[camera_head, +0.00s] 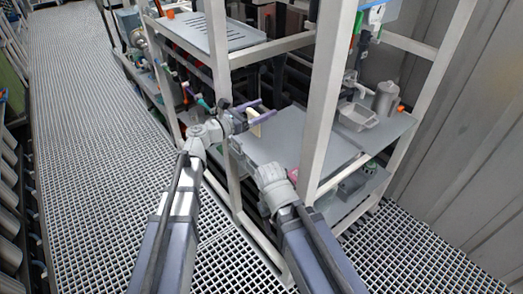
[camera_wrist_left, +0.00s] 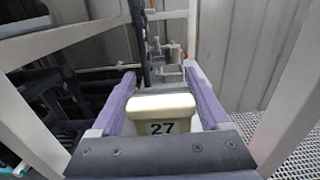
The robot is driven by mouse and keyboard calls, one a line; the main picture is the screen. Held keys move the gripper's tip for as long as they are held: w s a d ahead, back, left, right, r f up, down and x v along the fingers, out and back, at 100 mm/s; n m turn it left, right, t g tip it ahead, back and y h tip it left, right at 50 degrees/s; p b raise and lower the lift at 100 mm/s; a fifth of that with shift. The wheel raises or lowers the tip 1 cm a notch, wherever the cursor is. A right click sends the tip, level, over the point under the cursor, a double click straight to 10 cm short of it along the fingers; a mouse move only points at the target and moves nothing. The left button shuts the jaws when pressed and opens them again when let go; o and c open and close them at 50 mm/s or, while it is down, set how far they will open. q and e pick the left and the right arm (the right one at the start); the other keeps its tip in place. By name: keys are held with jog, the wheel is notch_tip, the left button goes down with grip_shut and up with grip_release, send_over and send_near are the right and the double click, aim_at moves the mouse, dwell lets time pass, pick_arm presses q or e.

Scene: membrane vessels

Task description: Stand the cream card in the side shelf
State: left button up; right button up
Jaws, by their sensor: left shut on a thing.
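The cream card (camera_wrist_left: 162,107) shows a dark "27" on its near end in the left wrist view. In the head view only a small pale part of it (camera_head: 256,130) shows at my left gripper. My left gripper (camera_head: 256,112) has purple fingers shut on the card, one on each side. It holds the card at the rack's front opening, over the near edge of a grey shelf board (camera_head: 287,136). I cannot tell whether the card touches the board. My right arm reaches toward the rack, but its gripper is hidden.
Pale rack posts (camera_head: 328,90) stand close to both arms. A grey metal tray (camera_head: 357,117) and a grey jug (camera_head: 385,98) stand farther right on the rack. A perforated tray (camera_head: 215,33) lies on an upper level. Grated floor (camera_head: 85,130) is clear at left.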

pick_arm(q)
notch_tip(320, 180, down, 10)
jog(key=b, duration=0.8)
jog(key=shift+w+f, duration=0.15)
jog(key=shift+w, duration=0.05)
pick_arm(e)
notch_tip(320, 180, down, 10)
jog(key=shift+f, duration=0.15)
pick_arm(q)
jog(key=shift+f, duration=0.2)
pick_arm(e)
jog(key=shift+f, duration=0.2)
pick_arm(q)
jog(key=shift+f+b, duration=4.35)
jog(key=shift+b, duration=0.15)
pick_arm(e)
notch_tip(320, 180, down, 9)
jog(key=shift+r, duration=0.15)
pick_arm(q)
jog(key=shift+f, duration=0.2)
jog(key=o, duration=1.1)
jog(key=shift+o, duration=0.4)
jog(key=v, duration=0.7)
jog(key=shift+s+a, duration=0.25)
jog(key=shift+a, duration=0.05)
